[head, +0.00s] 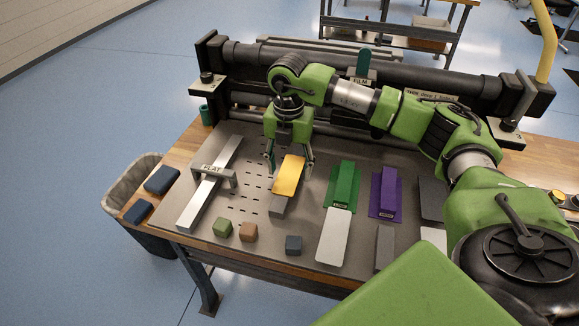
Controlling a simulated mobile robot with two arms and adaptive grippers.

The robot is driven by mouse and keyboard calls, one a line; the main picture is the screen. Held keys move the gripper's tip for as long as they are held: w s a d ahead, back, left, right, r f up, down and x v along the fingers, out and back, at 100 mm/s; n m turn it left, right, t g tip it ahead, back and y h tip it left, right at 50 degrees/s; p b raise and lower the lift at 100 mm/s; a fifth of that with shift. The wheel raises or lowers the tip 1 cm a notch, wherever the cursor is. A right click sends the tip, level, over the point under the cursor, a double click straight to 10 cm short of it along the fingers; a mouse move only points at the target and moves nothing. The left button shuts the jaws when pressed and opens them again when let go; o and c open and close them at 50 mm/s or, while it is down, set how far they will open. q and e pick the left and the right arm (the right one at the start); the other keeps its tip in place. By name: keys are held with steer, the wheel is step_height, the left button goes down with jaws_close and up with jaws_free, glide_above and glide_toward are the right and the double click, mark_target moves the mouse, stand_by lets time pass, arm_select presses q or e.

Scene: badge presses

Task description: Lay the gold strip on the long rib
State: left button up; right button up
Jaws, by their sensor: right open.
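The gold strip (289,176) lies lengthwise over the far part of a narrow grey bar (278,207) on the metal plate. The bar's near end sticks out from under it. My right gripper (289,165) comes down over the strip's far end from above. Its fingers are open, one at each side of the strip, and I cannot tell whether they touch it. The longest bar in view is a pale one (193,212) at the left, under a bridge marked FLAT (213,170). Which bar is called the long rib is not readable here. My left gripper is not in view.
A green piece (343,187) and a purple piece (386,192) lie to the right, with pale and grey bars nearby. Small green, brown and dark blocks (293,245) line the near edge. A dark roller press (250,58) stands behind. A bin (135,180) is at left.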

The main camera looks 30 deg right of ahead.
mark_target(289, 174)
steer(key=shift+w+r+b, duration=0.1)
steer(key=shift+r+b, duration=0.25)
steer(key=shift+r, duration=0.2)
step_height(289, 174, up, 11)
steer(key=b, duration=0.2)
